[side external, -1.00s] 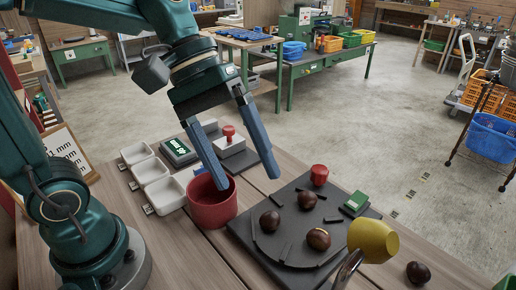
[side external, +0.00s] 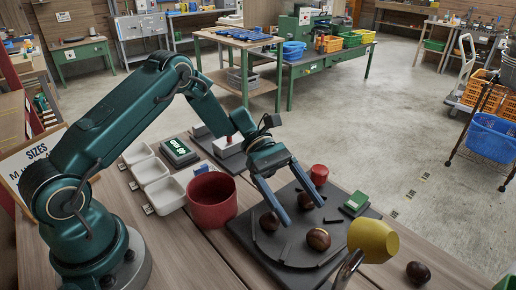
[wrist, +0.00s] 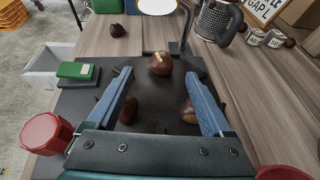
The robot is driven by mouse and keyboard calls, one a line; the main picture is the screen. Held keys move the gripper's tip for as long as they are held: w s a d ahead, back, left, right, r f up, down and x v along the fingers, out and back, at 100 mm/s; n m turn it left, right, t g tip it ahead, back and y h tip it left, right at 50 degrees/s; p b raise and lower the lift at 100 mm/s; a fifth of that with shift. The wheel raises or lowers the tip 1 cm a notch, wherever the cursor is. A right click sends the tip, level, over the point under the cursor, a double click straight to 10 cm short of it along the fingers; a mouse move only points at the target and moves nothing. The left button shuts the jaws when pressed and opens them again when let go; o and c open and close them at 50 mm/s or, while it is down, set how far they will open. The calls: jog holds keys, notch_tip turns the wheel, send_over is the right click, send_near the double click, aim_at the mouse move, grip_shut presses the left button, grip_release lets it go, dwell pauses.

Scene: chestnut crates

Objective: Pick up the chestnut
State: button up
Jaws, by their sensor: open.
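My gripper (side external: 305,215) is open and empty, fingers pointing down over the dark board (side external: 250,236). One brown chestnut (side external: 318,239) with a yellowish mark lies on the board; in the wrist view it shows just beyond the fingertips, between their lines (wrist: 160,63). A second chestnut (side external: 305,201) lies near the fingers and shows inside the left finger in the wrist view (wrist: 128,110). A third chestnut (side external: 269,221) is at the board's left, partly covered by the right finger in the wrist view (wrist: 187,110). A fourth chestnut (side external: 418,272) lies on the bare table.
Small dark bars lie on the board. A red bowl (side external: 212,200) and white trays (side external: 165,193) stand to the left.

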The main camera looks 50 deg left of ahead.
aim_at(313, 229)
jog(key=shift+x, duration=2.5)
jog(key=shift+s+f, duration=0.1)
grip_shut()
